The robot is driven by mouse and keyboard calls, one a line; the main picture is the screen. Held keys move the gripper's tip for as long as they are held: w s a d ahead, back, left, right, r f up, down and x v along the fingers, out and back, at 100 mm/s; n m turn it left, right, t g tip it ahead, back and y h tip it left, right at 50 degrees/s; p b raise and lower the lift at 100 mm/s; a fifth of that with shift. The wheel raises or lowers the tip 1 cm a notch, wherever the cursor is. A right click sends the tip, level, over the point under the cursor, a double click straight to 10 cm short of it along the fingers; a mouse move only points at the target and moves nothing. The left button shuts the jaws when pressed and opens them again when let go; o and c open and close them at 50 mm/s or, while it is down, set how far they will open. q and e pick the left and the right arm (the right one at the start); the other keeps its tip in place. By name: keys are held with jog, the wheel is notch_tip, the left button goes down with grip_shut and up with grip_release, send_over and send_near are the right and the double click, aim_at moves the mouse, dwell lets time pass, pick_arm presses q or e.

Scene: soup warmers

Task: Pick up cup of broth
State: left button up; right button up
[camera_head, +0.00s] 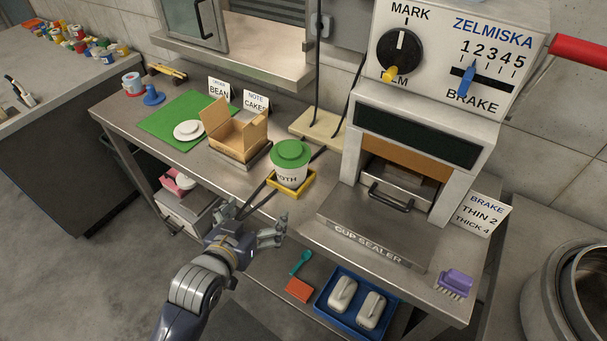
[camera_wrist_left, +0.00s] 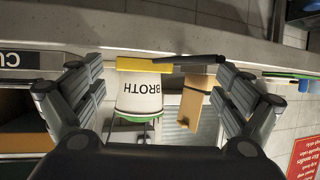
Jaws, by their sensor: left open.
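The cup of broth (camera_head: 290,172) is a white cup marked "BROTH" with a green lid. It stands upright in a small yellow tray (camera_head: 303,191) on the steel counter, left of the cup sealer. My left gripper (camera_head: 264,224) is open and empty at the counter's front edge, in front of the cup and apart from it. In the left wrist view the cup (camera_wrist_left: 138,96) appears upside down beyond the spread fingers of my left gripper (camera_wrist_left: 157,85). My right gripper is not in view.
The cup sealer (camera_head: 380,205) stands close on the right. A green mat (camera_head: 160,124) with a white lid lies further left. A blue tray (camera_head: 336,318) sits on the lower shelf.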

aim_at(283, 174)
pick_arm(q)
jog(key=shift+m+t+h, duration=0.4)
jog(key=shift+t+h, duration=0.5)
jog(key=w+d+r, duration=0.2)
jog(key=r, duration=0.1)
jog(key=w+d+r, duration=0.1)
jog(key=r, duration=0.1)
jog(key=shift+d, duration=0.2)
jog(key=x, duration=0.5)
jog(key=shift+w, duration=0.1)
jog(key=shift+d+p+x, duration=0.2)
jog(key=shift+p+x, duration=0.4)
jog(key=shift+x, duration=2.05)
jog(key=shift+f, duration=0.15)
jog(key=c, duration=2.1)
jog(key=shift+c, duration=0.4)
